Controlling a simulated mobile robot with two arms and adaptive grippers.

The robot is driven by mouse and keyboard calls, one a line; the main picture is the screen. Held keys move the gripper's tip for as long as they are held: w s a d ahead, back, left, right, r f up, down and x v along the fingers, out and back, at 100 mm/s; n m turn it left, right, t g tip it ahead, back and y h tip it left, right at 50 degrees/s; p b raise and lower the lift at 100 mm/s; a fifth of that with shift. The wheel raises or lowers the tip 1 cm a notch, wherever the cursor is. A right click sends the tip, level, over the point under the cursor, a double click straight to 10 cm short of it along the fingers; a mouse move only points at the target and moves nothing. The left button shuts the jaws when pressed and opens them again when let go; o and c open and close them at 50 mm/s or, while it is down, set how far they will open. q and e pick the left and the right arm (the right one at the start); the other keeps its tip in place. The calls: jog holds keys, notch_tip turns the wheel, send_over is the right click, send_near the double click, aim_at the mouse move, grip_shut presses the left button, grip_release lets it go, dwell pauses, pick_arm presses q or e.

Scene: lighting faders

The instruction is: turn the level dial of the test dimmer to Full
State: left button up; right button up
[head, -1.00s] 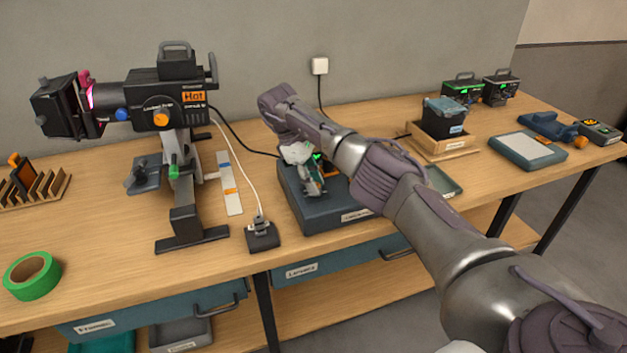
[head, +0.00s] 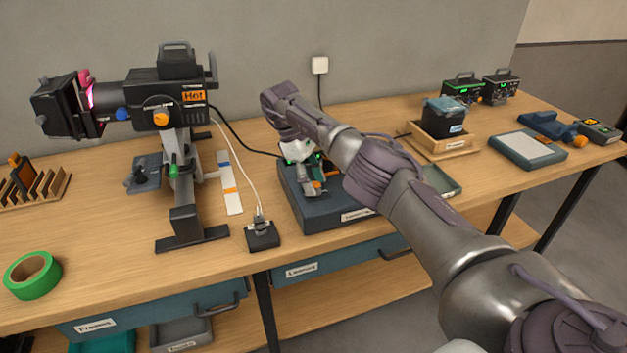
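The test dimmer appears to be the dark blue-grey box (head: 330,211) on the bench, right of the lamp, with a label on its front edge and a small green light on top. My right arm reaches over it from the lower right. My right gripper (head: 312,182) points down at the top of the box, with an orange part beside its fingers. The arm and gripper hide most of the top face. The level dial and its setting cannot be made out. Whether the fingers are open or shut cannot be told. My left gripper is not in view.
A spotlight marked Hot (head: 165,100) stands on the left of the bench. A small black socket box (head: 263,236) with a white cable sits just left of the dimmer. A wooden tray (head: 440,142) holds a dark box to the right. Green tape (head: 32,275) lies front left.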

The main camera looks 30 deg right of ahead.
jog(key=shift+r, duration=0.1)
notch_tip(320, 180, up, 10)
dwell(0.8)
dwell(0.5)
